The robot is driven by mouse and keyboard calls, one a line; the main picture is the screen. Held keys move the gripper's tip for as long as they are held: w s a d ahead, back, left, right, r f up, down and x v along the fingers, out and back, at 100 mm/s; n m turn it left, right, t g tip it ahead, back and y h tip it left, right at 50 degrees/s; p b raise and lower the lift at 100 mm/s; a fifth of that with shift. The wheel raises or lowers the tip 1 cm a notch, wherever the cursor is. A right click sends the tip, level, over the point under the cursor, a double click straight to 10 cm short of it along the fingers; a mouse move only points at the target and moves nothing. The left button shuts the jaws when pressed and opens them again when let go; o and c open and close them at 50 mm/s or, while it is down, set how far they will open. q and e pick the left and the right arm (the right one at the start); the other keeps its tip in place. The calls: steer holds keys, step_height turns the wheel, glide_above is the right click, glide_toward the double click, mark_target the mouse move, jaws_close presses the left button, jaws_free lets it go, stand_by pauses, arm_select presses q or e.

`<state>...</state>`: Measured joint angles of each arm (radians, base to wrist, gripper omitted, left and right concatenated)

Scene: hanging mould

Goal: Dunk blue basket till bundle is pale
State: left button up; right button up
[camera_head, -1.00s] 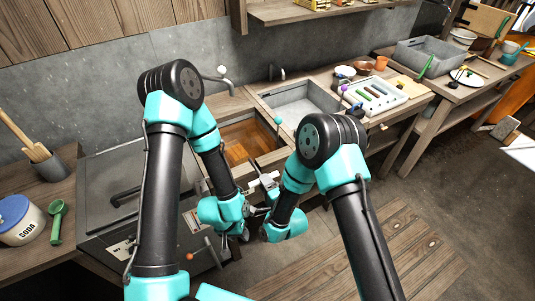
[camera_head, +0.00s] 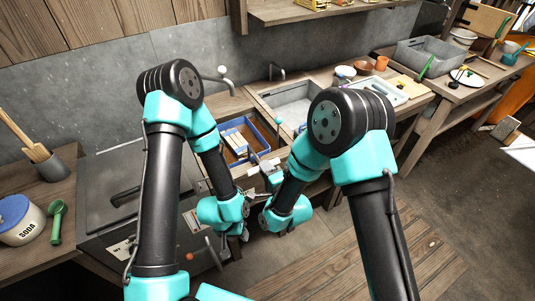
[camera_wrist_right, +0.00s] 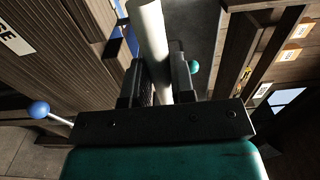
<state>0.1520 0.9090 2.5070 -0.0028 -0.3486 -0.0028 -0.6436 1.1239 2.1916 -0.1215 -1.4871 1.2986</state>
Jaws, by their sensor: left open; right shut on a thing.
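The blue basket (camera_head: 262,128) shows in the left basin, in the head view. A pale, whitish bundle (camera_head: 238,142) of sticks or strips lies inside it, over a brown bottom. My right gripper (camera_head: 267,176) is in front of the basin. In the right wrist view its jaws (camera_wrist_right: 158,82) are shut on a pale round bar (camera_wrist_right: 149,32), with a bit of blue basket (camera_wrist_right: 130,38) beside it. How the bar joins the basket is hidden. My left gripper (camera_head: 242,232) is lower, in front of the counter, open and apart from the basket.
A grey-white basin (camera_head: 290,96) lies right of the basket's basin. A teal-knobbed rod (camera_head: 278,122) stands close to my right gripper. A grey lidded box (camera_head: 120,185), soda jar (camera_head: 20,218) and green scoop (camera_head: 56,222) are at left. A faucet (camera_head: 222,72) stands behind.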

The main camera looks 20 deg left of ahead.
step_height(320, 180, up, 7)
stand_by(0.5)
steer(key=shift+a+f, duration=0.1)
steer(key=o, duration=1)
steer(key=shift+c, duration=0.2)
steer(key=v, duration=0.9)
stand_by(0.5)
